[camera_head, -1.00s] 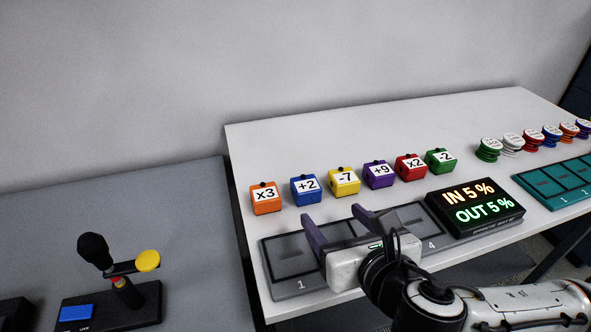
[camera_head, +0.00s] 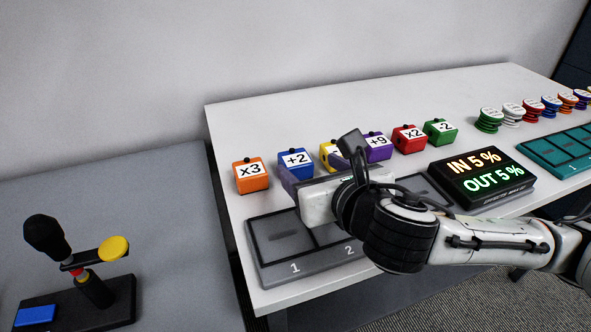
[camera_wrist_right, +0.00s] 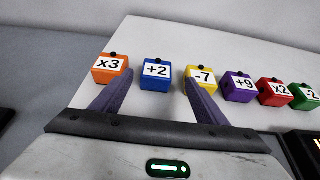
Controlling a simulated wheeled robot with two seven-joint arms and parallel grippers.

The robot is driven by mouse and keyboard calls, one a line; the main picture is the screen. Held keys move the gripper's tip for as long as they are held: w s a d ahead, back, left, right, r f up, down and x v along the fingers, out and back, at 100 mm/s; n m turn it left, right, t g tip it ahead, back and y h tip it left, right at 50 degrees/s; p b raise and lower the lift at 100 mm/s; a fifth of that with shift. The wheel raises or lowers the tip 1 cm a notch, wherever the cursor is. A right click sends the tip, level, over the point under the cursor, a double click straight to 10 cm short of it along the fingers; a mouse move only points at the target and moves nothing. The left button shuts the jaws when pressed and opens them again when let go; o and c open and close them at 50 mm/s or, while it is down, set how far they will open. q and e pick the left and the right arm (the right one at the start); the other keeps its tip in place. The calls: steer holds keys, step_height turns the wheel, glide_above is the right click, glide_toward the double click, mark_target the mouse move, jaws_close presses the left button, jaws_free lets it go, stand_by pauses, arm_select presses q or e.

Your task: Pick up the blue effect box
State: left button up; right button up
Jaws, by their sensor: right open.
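The blue effect box (camera_head: 295,163), marked +2, stands on the white table between the orange and yellow boxes. It also shows in the right wrist view (camera_wrist_right: 156,76), ahead of and between the two fingers. My right gripper (camera_head: 318,160) is open and empty, just in front of the box row; its fingers show in the wrist view (camera_wrist_right: 155,92) with the blue box beyond them, apart from it as far as I can see. In the head view one finger is near the blue box's front and the other overlaps the yellow and purple boxes. My left gripper is not in view.
The orange box (camera_head: 251,175) is close left of the blue one and the yellow box (camera_head: 328,154) close right. Purple (camera_head: 378,147), red (camera_head: 409,139) and green (camera_head: 440,132) boxes continue the row. A grey numbered tray (camera_head: 270,262) and a lit display (camera_head: 481,178) lie in front.

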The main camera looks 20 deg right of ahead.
mark_target(299, 163)
steer(key=x, duration=0.4)
steer(key=shift+w+a+f+b, duration=0.25)
steer(key=shift+w+a+b, duration=0.05)
steer(key=shift+b, duration=0.1)
steer(key=c, duration=1.2)
